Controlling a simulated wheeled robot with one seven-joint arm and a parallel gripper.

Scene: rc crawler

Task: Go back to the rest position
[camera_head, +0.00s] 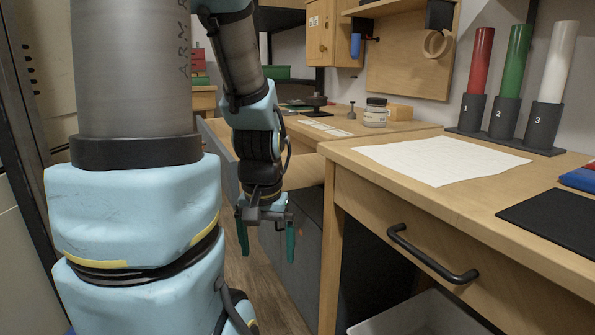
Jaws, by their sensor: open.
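My gripper (267,240) hangs pointing down at the end of my arm, left of the wooden workbench (345,165). Its two green fingers are spread apart with nothing between them. It is over the floor gap in front of a dark grey cabinet (305,235), clear of the benchtop. My arm's large blue and grey links fill the left of the picture and hide what lies behind them.
The bench holds a white sheet (430,160), a black mat (555,220) and a rack (505,138) with red, green and white tubes. Its drawer handle (430,255) juts out. A jar (375,112) stands on the back bench. A pale bin (425,315) sits below.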

